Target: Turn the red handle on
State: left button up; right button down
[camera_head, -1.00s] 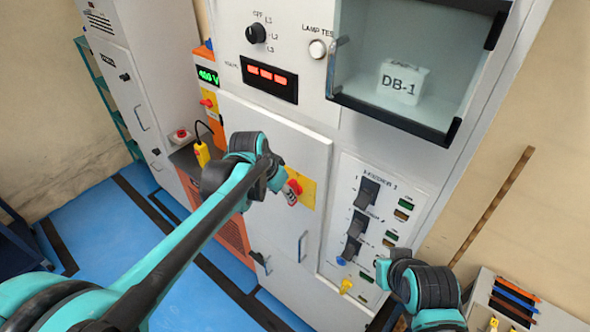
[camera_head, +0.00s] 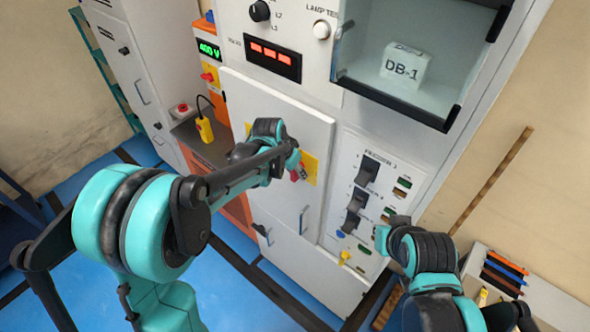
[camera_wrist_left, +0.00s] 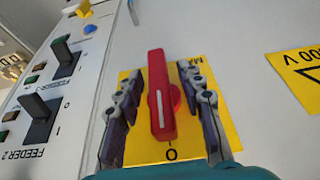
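The red handle (camera_wrist_left: 160,95) sits on a yellow plate (camera_wrist_left: 150,146) on the white cabinet door. In the left wrist view its bar and white line point along the picture's vertical, toward an "O" mark below. My left gripper (camera_wrist_left: 165,90) is open, with one finger on each side of the handle and a gap to it on both sides. In the head view the left gripper (camera_head: 297,168) is at the yellow plate and partly hides the red handle (camera_head: 301,172). My right arm shows at the lower right; its gripper's fingers cannot be made out.
Feeder switches (camera_head: 357,200) are on the panel right of the door (camera_head: 270,120). A glass-fronted compartment with a DB-1 block (camera_head: 405,66) is above. A bench with coloured bars (camera_head: 505,270) stands at lower right.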

pick_arm(q)
jog(key=shift+a, duration=0.1)
grip_shut()
jog(key=t+y+b, duration=0.1)
jog(key=y+b, duration=0.1)
jog(key=b, duration=0.1)
jog(key=shift+m+t, duration=0.3)
jog(key=m+t+y+b, duration=0.1)
jog(key=t+y+b, duration=0.3)
jog(key=b, duration=0.4)
jog(key=m+t+y+b, duration=0.2)
jog(key=t+y+b, duration=0.2)
jog(key=b, duration=0.4)
jog(key=shift+w+y+b, duration=0.15)
jog(key=shift+y+b, duration=0.2)
jog(key=shift+y, duration=0.25)
jog(key=shift+a+r+m+t+y+b, duration=0.15)
jog(key=shift+m+t+y+b, duration=0.1)
jog(key=shift+t+b, duration=0.35)
jog(key=shift+d+r+m+t+y+b, duration=0.15)
jog(key=shift+m+t+y+b, duration=0.1)
jog(key=shift+t+b, duration=0.35)
jog(key=shift+a+r, duration=0.1)
grip_release()
